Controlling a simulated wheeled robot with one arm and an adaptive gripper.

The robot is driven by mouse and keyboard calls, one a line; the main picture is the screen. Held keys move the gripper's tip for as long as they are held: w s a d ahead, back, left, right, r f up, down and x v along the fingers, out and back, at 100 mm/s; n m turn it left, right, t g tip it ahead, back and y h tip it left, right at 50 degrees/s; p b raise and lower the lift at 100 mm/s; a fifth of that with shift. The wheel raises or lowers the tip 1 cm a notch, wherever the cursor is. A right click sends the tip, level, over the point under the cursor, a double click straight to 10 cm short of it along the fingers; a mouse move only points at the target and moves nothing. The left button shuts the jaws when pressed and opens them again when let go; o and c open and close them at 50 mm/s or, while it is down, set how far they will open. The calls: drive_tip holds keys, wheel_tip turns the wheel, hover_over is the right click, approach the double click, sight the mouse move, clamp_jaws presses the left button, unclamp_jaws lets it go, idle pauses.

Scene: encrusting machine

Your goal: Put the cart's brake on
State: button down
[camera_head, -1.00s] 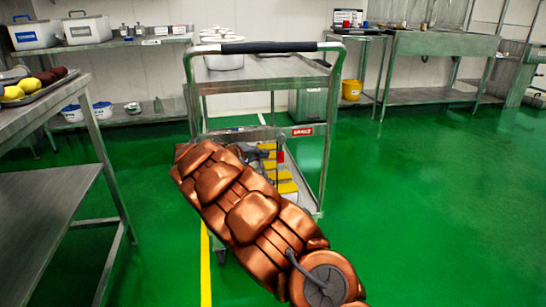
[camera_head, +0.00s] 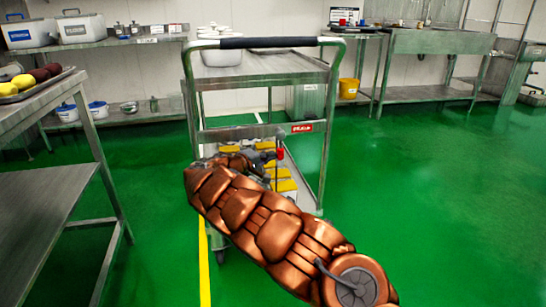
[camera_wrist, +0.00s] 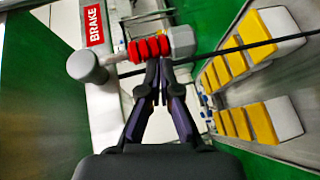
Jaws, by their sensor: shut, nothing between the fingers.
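The metal cart (camera_head: 262,80) stands ahead of me with its dark push handle toward me. A red BRAKE label (camera_head: 302,128) is on its right side; the label also shows in the wrist view (camera_wrist: 93,22). The brake lever has a ribbed red grip (camera_wrist: 148,48) between a round grey knob and a grey hex end; the red part also shows in the head view (camera_head: 280,152). My gripper (camera_wrist: 154,88) is shut and empty, its fingertips right at the grip's lower edge. I cannot tell whether they touch it. My arm hides part of the lower cart.
Yellow-and-white blocks (camera_wrist: 240,50) lie on the cart's lower shelf beside the lever. A thin dark rod (camera_wrist: 230,50) crosses behind the grip. A steel table (camera_head: 50,190) stands at the left. The green floor (camera_head: 430,200) at the right is clear.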

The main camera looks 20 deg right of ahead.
drive_tip(key=shift+d, duration=0.15)
idle(0.3)
drive_tip(key=s+a+p, duration=0.3)
drive_tip(key=a, duration=1)
